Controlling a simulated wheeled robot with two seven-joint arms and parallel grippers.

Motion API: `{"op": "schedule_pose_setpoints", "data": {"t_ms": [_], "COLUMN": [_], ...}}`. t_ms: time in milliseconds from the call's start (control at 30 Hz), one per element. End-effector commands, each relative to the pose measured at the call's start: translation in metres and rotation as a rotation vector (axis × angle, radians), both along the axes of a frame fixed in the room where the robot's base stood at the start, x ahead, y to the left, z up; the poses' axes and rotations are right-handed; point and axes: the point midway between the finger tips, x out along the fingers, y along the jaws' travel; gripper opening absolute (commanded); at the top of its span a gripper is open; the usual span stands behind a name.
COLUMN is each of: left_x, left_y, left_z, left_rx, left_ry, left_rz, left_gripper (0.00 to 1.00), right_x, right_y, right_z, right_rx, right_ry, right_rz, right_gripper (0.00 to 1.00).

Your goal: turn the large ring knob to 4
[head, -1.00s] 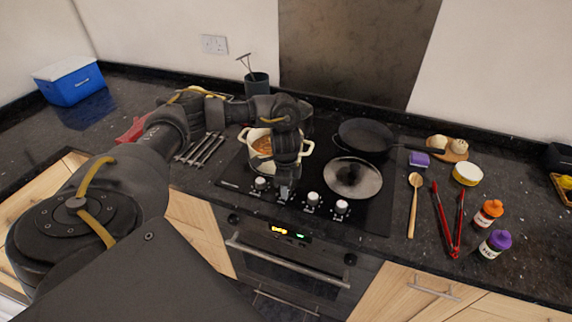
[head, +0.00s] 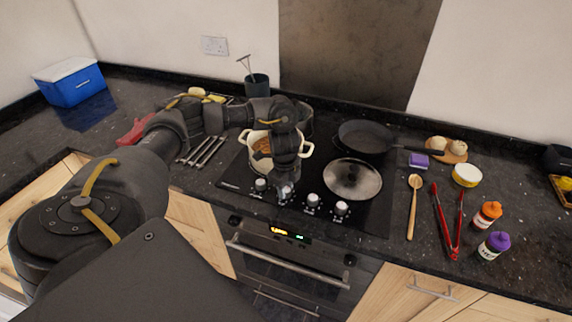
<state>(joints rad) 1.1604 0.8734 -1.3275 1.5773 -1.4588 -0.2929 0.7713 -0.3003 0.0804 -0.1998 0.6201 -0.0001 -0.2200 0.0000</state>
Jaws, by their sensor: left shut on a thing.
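A row of silver knobs runs along the front of the black hob (head: 330,222). One knob (head: 261,184) shows left of my gripper, and two more, a knob (head: 312,200) and a knob (head: 341,208), show to the right. My left gripper (head: 285,196) points down at the row and is shut on the knob between them, which it mostly hides. The knob markings are too small to read. My right gripper is not in view.
A cream pot (head: 308,149) of food stands behind my left wrist. A frying pan (head: 365,136) and a lid (head: 353,178) are on the hob. The oven (head: 285,262) is below.

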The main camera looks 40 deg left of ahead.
Motion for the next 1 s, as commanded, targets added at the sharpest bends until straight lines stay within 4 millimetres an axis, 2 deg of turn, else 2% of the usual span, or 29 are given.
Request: {"op": "schedule_pose_setpoints", "data": {"t_ms": [1000], "left_x": [0.0017], "left_y": [0.0018], "left_z": [0.0005], "left_rx": [0.001], "left_ry": [-0.003], "left_rz": [-0.961], "left_gripper": [0.09], "right_x": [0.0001], "right_y": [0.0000], "right_z": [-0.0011], "right_rx": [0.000], "right_ry": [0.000], "right_rz": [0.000], "right_gripper": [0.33]}}
